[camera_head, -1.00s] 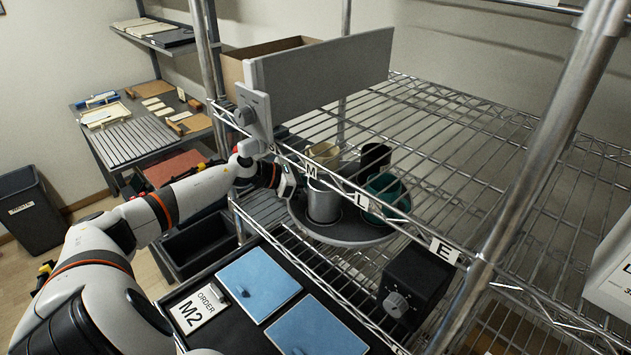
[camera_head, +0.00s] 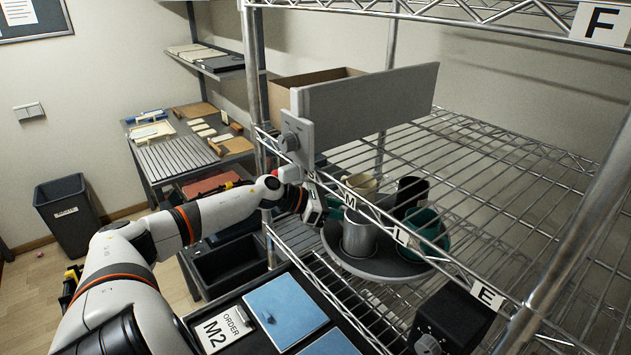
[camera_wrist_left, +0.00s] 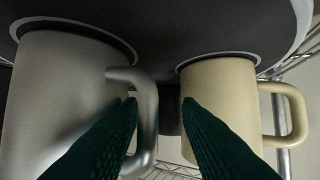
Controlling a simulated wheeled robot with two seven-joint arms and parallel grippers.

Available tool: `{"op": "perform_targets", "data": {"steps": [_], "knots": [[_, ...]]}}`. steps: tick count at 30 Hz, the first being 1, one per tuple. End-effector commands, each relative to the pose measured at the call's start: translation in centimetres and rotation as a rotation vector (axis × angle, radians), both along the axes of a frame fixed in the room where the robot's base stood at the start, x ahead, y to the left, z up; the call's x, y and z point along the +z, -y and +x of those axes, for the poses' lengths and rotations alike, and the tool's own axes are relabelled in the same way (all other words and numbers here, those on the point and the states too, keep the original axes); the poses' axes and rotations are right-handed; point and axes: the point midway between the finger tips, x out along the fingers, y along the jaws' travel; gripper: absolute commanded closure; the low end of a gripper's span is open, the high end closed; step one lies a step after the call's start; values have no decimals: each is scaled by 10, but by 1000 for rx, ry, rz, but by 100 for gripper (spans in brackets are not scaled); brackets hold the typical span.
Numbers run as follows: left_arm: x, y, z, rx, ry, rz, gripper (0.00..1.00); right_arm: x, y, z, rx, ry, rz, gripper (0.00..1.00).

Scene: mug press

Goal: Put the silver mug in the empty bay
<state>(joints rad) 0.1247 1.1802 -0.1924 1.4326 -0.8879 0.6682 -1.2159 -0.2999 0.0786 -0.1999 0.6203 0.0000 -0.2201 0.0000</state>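The silver mug (camera_head: 358,236) stands on a round dark turntable (camera_head: 372,268) on the wire rack. It fills the left of the left wrist view (camera_wrist_left: 55,100), where its handle faces the fingers. My left gripper (camera_wrist_left: 160,102) is open; its dark green fingers reach to the handle, which overlaps the left finger and lies partly in the gap. I cannot tell whether they touch. In the head view my left gripper (camera_head: 316,207) is beside the mug, its fingertips hidden. My right gripper is not in view. I cannot make out which spot is the empty bay.
A cream mug (camera_wrist_left: 222,100) is close to the right finger. A black mug (camera_head: 412,187) and a green mug (camera_head: 432,236) share the turntable. A grey panel (camera_head: 370,100) rises above the gripper. Labelled rack rails and a black knobbed box (camera_head: 455,318) are nearby.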

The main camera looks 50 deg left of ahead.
Motion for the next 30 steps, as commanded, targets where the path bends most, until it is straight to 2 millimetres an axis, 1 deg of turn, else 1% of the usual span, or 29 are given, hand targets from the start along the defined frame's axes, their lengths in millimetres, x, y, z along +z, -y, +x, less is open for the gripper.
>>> {"op": "perform_targets", "data": {"steps": [1,9,20,24,30], "knots": [[-1,-3,-7,-4,-4,7,69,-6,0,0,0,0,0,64],[12,-17,-29,-4,-4,5,69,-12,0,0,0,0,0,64],[26,-33,-53,-3,-3,1,69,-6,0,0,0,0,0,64],[32,-40,-64,-4,-1,-1,69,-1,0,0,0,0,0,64],[36,-46,-73,-2,0,0,69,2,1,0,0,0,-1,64]]}}
